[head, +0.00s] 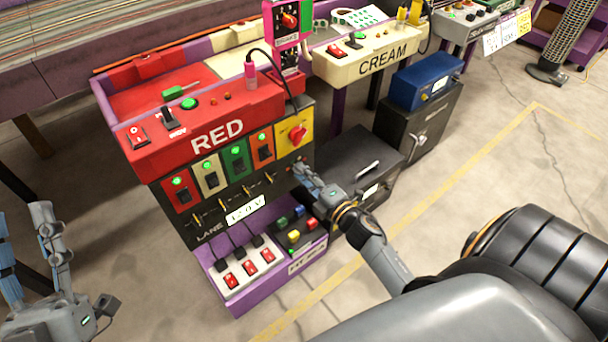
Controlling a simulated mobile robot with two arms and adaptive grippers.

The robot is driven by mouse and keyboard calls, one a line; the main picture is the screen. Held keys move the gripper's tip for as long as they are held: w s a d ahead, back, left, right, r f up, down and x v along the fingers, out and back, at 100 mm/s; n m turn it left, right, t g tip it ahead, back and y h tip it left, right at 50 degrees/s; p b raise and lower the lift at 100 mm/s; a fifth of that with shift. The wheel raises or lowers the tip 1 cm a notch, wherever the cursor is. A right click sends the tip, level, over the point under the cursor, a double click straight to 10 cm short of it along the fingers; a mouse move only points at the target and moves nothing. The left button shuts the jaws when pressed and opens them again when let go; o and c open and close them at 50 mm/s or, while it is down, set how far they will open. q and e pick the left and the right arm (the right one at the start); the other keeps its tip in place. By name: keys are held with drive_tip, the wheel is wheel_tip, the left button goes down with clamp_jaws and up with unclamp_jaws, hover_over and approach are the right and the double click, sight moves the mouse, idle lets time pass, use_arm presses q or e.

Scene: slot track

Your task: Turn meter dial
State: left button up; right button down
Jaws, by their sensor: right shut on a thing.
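A pink handheld meter (285,40) with a red knob (289,19) stands upright at the back of the red station (208,118). A separate yellow panel (294,126) with a red rotary knob (297,134) is on the station's front right. My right gripper (303,172) is below that panel, at the right end of the row of brass fittings on the black lane panel (222,222). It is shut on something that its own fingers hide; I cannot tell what. My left gripper (24,228) is at the lower left, open and empty, its fingers pointing up.
Below the lane panel, a purple shelf (240,303) carries red switches (249,268) and several coloured buttons. A cream station (350,66), a dark cabinet (335,153) and a blue box (425,80) stand to the right. A black cable hangs by the meter. The floor at right is open.

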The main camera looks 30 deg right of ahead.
drive_tip(key=c, duration=1.3)
unclamp_jaws()
drive_tip(key=shift+f, duration=0.1)
drive_tip(key=shift+o, duration=0.7)
drive_tip(key=s, duration=1.2)
drive_tip(key=shift+d, duration=0.4)
